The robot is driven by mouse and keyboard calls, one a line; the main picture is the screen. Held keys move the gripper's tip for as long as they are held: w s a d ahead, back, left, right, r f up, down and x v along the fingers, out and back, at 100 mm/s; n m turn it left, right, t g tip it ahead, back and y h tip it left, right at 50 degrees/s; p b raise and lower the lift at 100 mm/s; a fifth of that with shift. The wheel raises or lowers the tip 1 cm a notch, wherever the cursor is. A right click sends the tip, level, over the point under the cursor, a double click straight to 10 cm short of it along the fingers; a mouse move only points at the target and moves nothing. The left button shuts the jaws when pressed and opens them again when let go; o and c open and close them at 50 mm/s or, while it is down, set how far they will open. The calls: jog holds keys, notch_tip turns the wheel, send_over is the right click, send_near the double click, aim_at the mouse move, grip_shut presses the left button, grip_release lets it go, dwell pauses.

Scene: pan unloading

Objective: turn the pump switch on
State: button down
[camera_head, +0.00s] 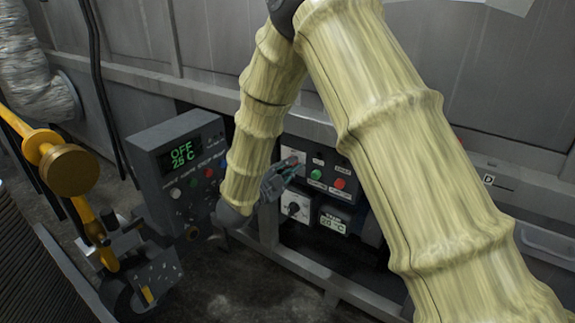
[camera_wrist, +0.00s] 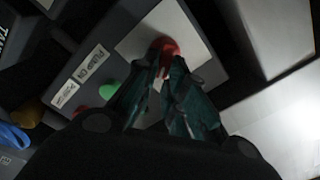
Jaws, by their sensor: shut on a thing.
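A grey control panel (camera_head: 318,190) stands low in the middle of the head view. My gripper (camera_head: 284,176) reaches its upper left part, at a white plate (camera_head: 293,157). In the wrist view the plate (camera_wrist: 190,30) carries a red switch handle (camera_wrist: 166,46). My gripper's dark green fingertips (camera_wrist: 171,66) are shut on this red switch. They hide part of it, so its exact turn is unclear. A green button (camera_head: 316,174) and a red button (camera_head: 338,183) sit right of the plate in the head view.
Below is another white plate with a black rotary knob (camera_head: 293,207) and a small display (camera_head: 333,220). A grey box (camera_head: 182,170) at left shows OFF and 25 C. A yellow pipe (camera_head: 69,169) stands far left. A rail (camera_head: 320,280) runs below the panel.

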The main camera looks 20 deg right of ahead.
jog(key=m, duration=0.3)
jog(key=shift+s+d+f+m, duration=0.1)
jog(key=shift+f+m, duration=0.2)
jog(key=shift+f, duration=0.05)
jog(key=shift+f+m+b, duration=0.2)
jog(key=shift+m+b, duration=0.25)
jog(key=shift+m, duration=0.95)
jog(key=c, duration=1.5)
grip_release()
jog(key=v, duration=1.2)
